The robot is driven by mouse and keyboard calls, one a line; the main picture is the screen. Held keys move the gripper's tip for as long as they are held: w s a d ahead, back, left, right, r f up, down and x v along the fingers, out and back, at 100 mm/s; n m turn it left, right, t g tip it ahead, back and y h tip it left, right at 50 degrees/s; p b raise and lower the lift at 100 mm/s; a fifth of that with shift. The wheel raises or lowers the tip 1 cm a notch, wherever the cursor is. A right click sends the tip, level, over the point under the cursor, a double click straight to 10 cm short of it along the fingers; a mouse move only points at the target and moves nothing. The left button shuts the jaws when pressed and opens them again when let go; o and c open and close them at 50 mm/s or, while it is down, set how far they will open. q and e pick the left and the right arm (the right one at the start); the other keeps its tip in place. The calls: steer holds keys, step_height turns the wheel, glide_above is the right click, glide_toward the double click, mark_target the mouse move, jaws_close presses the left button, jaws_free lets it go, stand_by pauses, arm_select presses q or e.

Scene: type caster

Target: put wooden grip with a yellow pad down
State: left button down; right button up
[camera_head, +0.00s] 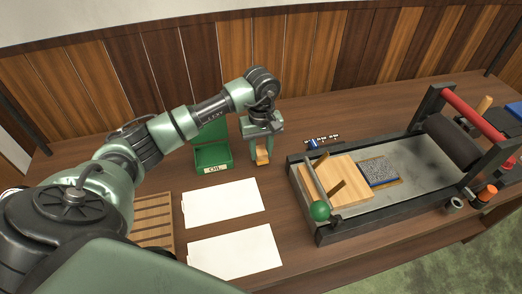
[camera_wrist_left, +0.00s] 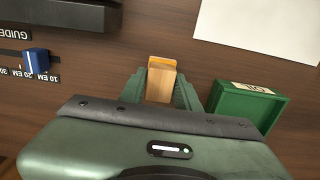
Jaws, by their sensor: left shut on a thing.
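The wooden grip (camera_head: 262,157) is a small pale wooden block between the fingers of my left gripper (camera_head: 260,147). In the left wrist view the wooden grip (camera_wrist_left: 161,83) shows a thin yellow edge at its far end, and the green fingers of my left gripper (camera_wrist_left: 160,90) are shut on its sides. The grip is at or just above the brown table (camera_head: 255,190); I cannot tell whether it touches. It is right of the green box and left of the press. My right gripper is not in view.
A green box (camera_head: 213,157) labelled OIL stands close left of the gripper. White sheets (camera_head: 222,203) lie in front. A press (camera_head: 318,229) with a green knob, wooden block and roller stands to the right. A blue slider (camera_wrist_left: 37,61) sits on a marked scale nearby.

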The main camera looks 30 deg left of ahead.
arm_select(q)
steer(key=shift+f, duration=0.5)
steer(key=shift+f, duration=0.2)
steer(key=c, duration=1)
jaws_free()
steer(key=shift+r, duration=0.1)
